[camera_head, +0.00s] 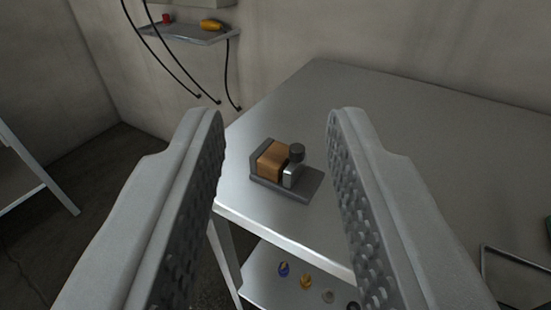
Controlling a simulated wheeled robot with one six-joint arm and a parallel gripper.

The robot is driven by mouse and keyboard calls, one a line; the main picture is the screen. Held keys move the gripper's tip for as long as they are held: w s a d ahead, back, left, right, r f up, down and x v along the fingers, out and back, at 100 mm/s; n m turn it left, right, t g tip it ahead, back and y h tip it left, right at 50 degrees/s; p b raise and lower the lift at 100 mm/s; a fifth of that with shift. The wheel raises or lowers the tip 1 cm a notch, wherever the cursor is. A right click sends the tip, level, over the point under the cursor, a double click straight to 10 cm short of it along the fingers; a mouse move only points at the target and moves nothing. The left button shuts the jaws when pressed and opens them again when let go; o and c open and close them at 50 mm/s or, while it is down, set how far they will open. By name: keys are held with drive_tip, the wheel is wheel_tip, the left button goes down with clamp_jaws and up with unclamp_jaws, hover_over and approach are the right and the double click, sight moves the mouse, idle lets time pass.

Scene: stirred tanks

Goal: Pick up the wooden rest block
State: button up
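The wooden rest block (271,162) is a small brown block. It sits in a dark grey holder (297,189) with a base plate and an upright end, near the left front corner of the metal table. A small metal piece with a dark round knob (296,152) stands against the block's right side. My gripper (278,118) is open and empty. Its two fingers frame the block and holder, which lie beyond the fingertips and apart from them.
The metal table (420,135) is mostly bare behind and right of the holder. A lower shelf (262,272) carries several small coloured items. A wall shelf (190,36) with a yellow object (211,25) and hanging black cables is at the back left. A dark frame (515,256) lies at right.

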drive_tip(key=shift+o, duration=0.5)
drive_tip(key=o, duration=0.7)
drive_tip(key=shift+w, duration=0.35)
drive_tip(key=shift+o, duration=1.3)
drive_tip(key=w+m+g, duration=0.4)
drive_tip(key=w+m, duration=0.1)
drive_tip(key=w, duration=0.1)
drive_tip(key=shift+w, duration=0.3)
drive_tip(key=m+g, duration=1.3)
drive_tip(key=m, duration=0.6)
hover_over(277, 153)
wheel_tip(277, 153, down, 4)
drive_tip(key=f, duration=1.2)
drive_tip(key=shift+s+d, duration=0.3)
drive_tip(key=shift+d, duration=0.05)
drive_tip(key=shift+w+a+f, duration=0.15)
drive_tip(key=shift+a+f, duration=0.05)
drive_tip(key=shift+f, duration=1.1)
drive_tip(key=shift+w+a+f, duration=0.15)
drive_tip(key=shift+f, duration=1.15)
